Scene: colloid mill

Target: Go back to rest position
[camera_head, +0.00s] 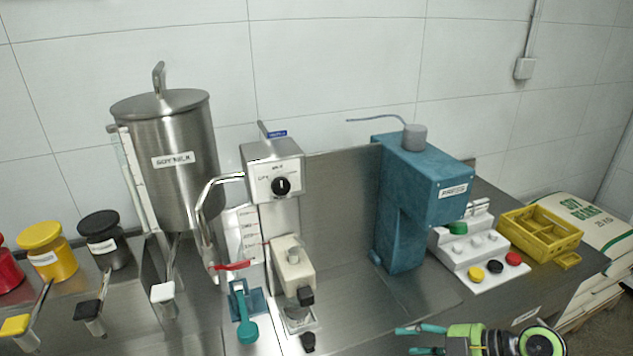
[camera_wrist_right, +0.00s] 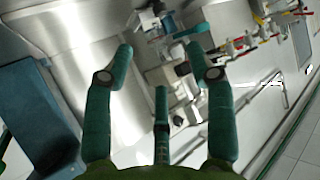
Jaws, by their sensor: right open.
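My right gripper (camera_head: 410,341) shows at the bottom edge in the head view, in front of the steel counter and below the blue machine. In the right wrist view my right gripper (camera_wrist_right: 160,50) has its teal fingers spread apart with nothing between them. The blue machine (camera_head: 405,205) stands to the upper left of my right gripper, apart from it. It also shows at the left edge of the right wrist view (camera_wrist_right: 38,115). My left gripper is in neither view.
A soy milk tank (camera_head: 170,130), a mill with a black knob (camera_head: 272,185), a button panel (camera_head: 482,262) and a yellow crate (camera_head: 545,232) stand on the counter. Sacks (camera_head: 590,222) lie at the right. Bare steel (camera_head: 375,310) lies between the mill and blue machine.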

